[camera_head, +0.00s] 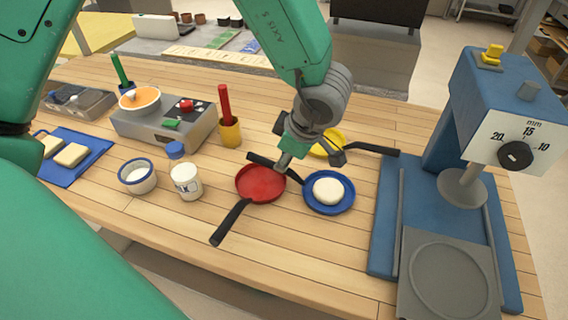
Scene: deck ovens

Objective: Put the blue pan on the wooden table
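The blue pan (314,206) holds a round white dough piece (328,190). It appears level, over the wooden table (230,258); I cannot tell whether it rests on it or is slightly raised. Its black handle (257,160) runs up and left behind the red pan (262,186). My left gripper (284,163) points down and left, its fingertips together at this handle, seemingly shut on it. The fingers hide part of the handle. My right gripper is not in view.
A yellow pan (324,150) lies behind the gripper, and a blue press (432,215) stands to the right. The table front is bare.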

